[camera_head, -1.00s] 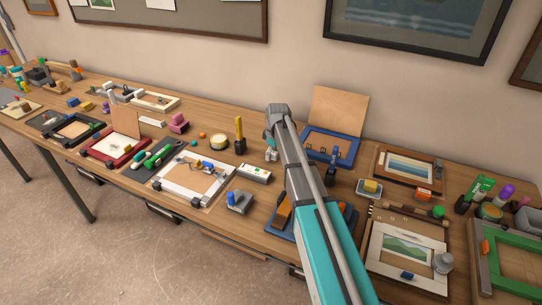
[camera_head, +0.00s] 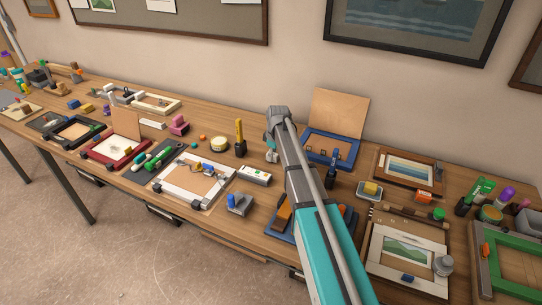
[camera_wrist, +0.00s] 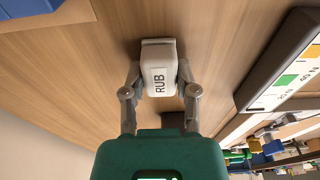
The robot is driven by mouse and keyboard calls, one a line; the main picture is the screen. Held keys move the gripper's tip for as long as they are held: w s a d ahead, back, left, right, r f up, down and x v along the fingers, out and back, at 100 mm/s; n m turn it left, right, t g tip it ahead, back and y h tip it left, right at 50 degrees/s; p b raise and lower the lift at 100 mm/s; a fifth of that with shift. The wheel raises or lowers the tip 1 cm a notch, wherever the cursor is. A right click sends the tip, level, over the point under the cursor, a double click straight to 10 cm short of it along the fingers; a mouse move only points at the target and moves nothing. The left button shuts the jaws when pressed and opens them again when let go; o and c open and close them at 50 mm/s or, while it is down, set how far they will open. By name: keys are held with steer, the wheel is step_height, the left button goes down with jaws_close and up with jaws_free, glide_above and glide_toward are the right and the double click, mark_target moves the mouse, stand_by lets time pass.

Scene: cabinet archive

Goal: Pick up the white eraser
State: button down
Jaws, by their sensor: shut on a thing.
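The white eraser (camera_wrist: 160,65), marked RUB, is between the two fingers of my gripper (camera_wrist: 158,82) in the wrist view. The fingers touch it on both sides, and my gripper is shut on it. The wooden table top shows around the eraser; whether it touches the wood I cannot tell. In the head view my gripper (camera_head: 272,152) is low over the table, left of the blue frame. The eraser is hidden or too small to make out there.
A yellow and black upright tool (camera_head: 239,140) stands to the left. The blue frame (camera_head: 333,147) with a brown board is to the right. The wall is behind.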

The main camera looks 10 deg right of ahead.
steer(key=shift+r, duration=0.2)
step_height(320, 180, up, 2)
steer(key=shift+r+p, duration=0.1)
steer(key=shift+p, duration=1.15)
steer(key=s+d+r+p, duration=0.1)
steer(key=s+r+p, duration=0.9)
steer(key=s, duration=0.4)
steer(key=shift+r, duration=0.15)
steer(key=c, duration=0.9)
jaws_free()
steer(key=shift+c, duration=0.2)
steer(key=c, duration=0.4)
steer(key=shift+f+b, duration=0.95)
steer(key=shift+f, duration=0.15)
jaws_close()
